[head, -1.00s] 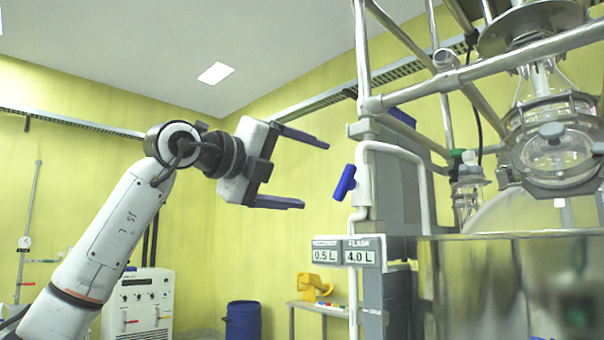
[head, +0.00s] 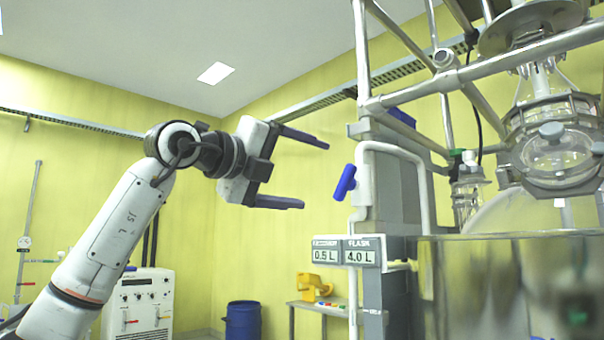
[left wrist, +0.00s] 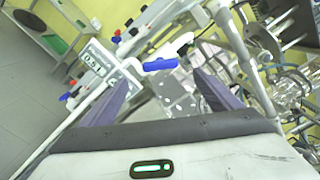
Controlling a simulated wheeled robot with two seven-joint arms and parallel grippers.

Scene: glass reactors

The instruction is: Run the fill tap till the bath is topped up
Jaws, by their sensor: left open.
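The tap's blue lever handle (head: 345,182) sits tilted on a white pipe beside the grey column. It also shows in the left wrist view (left wrist: 160,64), between and just beyond my finger tips. The steel bath (head: 470,290) stands at the lower right; its rim is seen from the side, so the water level inside is hidden. My left gripper (head: 314,175) is open and empty, its fingers pointing right towards the blue handle with a small gap. It shows in the left wrist view (left wrist: 162,82) too. My right gripper is not in view.
A display (head: 344,255) reads 0.5 L and 4.0 L below the tap. Metal frame tubes (head: 480,68) and glassware (head: 553,150) stand over the bath. A blue drum (head: 243,320) and a low table (head: 312,305) are behind. Space left of the tap is free.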

